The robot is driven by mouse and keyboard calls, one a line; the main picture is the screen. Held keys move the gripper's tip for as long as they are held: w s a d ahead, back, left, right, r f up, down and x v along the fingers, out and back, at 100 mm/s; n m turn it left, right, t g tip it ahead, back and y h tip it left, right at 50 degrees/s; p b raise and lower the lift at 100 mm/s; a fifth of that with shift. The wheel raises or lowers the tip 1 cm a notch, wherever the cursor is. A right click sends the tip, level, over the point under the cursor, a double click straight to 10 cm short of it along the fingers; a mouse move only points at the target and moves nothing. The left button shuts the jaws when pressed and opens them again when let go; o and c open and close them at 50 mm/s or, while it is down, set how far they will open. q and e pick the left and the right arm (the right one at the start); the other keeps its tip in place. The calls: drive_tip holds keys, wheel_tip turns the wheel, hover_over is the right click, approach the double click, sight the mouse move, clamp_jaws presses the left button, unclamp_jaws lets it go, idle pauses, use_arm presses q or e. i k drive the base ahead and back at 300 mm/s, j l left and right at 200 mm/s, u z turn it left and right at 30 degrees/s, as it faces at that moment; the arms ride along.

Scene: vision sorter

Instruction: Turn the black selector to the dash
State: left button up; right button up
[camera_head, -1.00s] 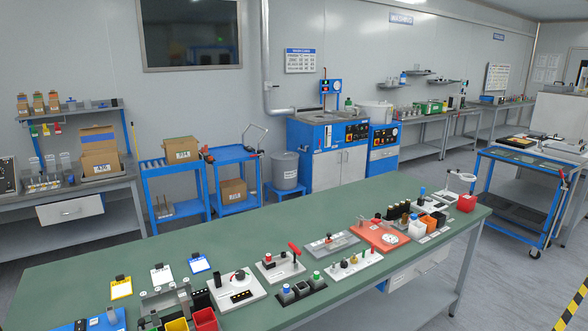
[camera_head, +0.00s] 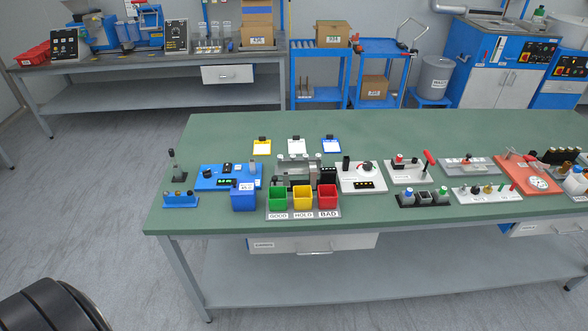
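The green-topped workbench (camera_head: 400,135) carries several small devices. A white panel (camera_head: 375,186) holds a round dial with a red mark (camera_head: 367,167), a black upright part and a dark strip with small yellow marks. A blue device (camera_head: 222,184) with dark knobs and a green-lit display stands to its left. A grey device (camera_head: 297,170) stands between them. Which part is the black selector, and any dash mark, are too small to tell. Neither gripper is in view.
Green (camera_head: 278,198), yellow (camera_head: 303,197) and red (camera_head: 328,197) bins labelled GOOD, HOLD and BAD stand at the front edge, beside a blue bin (camera_head: 243,198). More panels fill the bench's right. Floor (camera_head: 110,200) to the left is clear.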

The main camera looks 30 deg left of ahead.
sight(207, 174)
drive_tip(key=u, duration=1.4)
